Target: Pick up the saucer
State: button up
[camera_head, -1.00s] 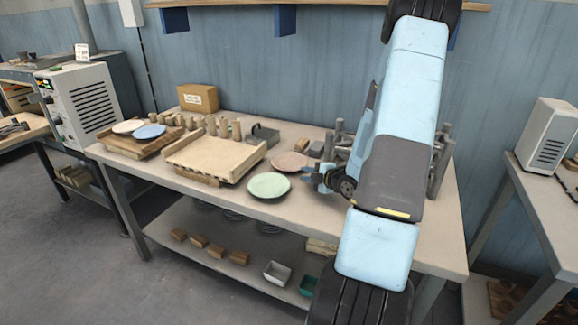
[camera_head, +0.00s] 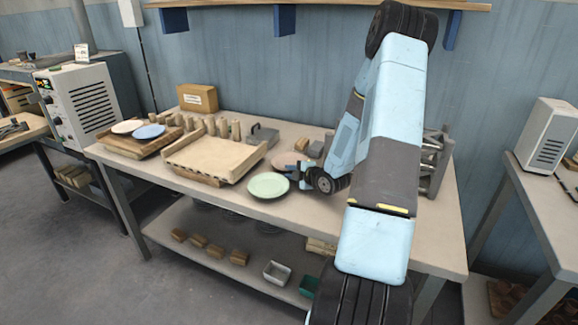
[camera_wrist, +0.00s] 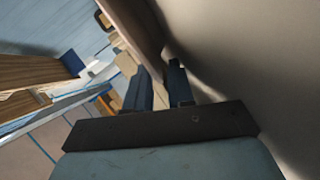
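A pale green saucer (camera_head: 268,186) lies near the table's front edge. A pink saucer (camera_head: 287,158) lies just behind it, partly hidden by my gripper. A white saucer (camera_head: 127,127) and a blue saucer (camera_head: 149,132) are on a wooden board at the left. My gripper (camera_head: 293,175) is low over the table, at the right side of the green saucer and in front of the pink one. In the wrist view, its two dark fingers (camera_wrist: 160,85) stand apart with a narrow gap. I cannot tell whether a rim lies between them or touches them.
A cardboard box (camera_head: 197,97) is at the back. Grey metal posts (camera_head: 432,165) stand right of my arm. The front right tabletop is clear.

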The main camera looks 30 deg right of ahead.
grip_shut()
dwell(0.4)
